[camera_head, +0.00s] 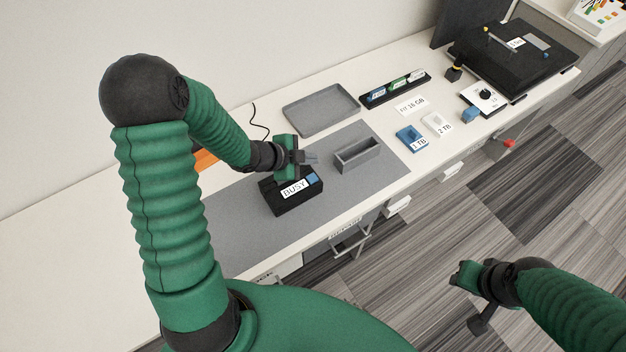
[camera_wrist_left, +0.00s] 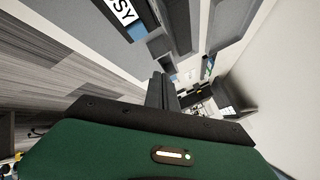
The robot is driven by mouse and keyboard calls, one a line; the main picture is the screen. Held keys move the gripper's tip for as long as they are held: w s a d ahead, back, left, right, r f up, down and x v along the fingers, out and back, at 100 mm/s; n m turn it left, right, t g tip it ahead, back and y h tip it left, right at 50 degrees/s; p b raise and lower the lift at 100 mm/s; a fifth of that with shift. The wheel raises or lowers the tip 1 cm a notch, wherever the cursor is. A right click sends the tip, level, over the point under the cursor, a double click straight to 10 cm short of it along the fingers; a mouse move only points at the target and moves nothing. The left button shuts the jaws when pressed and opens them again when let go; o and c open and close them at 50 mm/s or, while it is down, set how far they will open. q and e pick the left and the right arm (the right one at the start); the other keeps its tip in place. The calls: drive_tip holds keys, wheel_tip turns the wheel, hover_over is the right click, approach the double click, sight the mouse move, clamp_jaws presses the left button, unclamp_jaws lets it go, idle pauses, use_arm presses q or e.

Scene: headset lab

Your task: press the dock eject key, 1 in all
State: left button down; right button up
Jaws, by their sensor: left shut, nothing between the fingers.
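The black dock (camera_head: 292,201) stands on the grey mat with a white BUSY label (camera_head: 294,189) on its top. A small blue patch (camera_head: 314,179) sits at its right end; I cannot tell for certain whether it is the eject key. My left gripper (camera_head: 311,158) is shut and empty, above and just behind the dock's right end, seemingly apart from it. In the left wrist view its fingers (camera_wrist_left: 160,92) are together, and the BUSY label (camera_wrist_left: 122,11) shows at the top edge. My right gripper (camera_head: 462,276) hangs over the floor, away from the table; its fingers are unclear.
A grey open box (camera_head: 358,154) stands on the mat, right of the dock. A grey tray (camera_head: 321,106) and a black rack (camera_head: 396,89) lie behind. Blue (camera_head: 411,138) and white (camera_head: 436,124) holders stand farther right. The mat's front strip is clear.

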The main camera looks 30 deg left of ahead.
sight(310, 179)
use_arm(q)
drive_tip(key=f+b, duration=0.2)
drive_tip(key=f, duration=0.1)
drive_tip(key=f+b, duration=0.3)
drive_tip(key=shift+a+f, duration=0.2)
drive_tip(key=shift+f, duration=0.15)
drive_tip(key=shift+d, duration=0.1)
idle(1.4)
drive_tip(key=shift+f, duration=0.25)
drive_tip(key=shift+f+b, duration=0.2)
drive_tip(key=shift+b, duration=0.15)
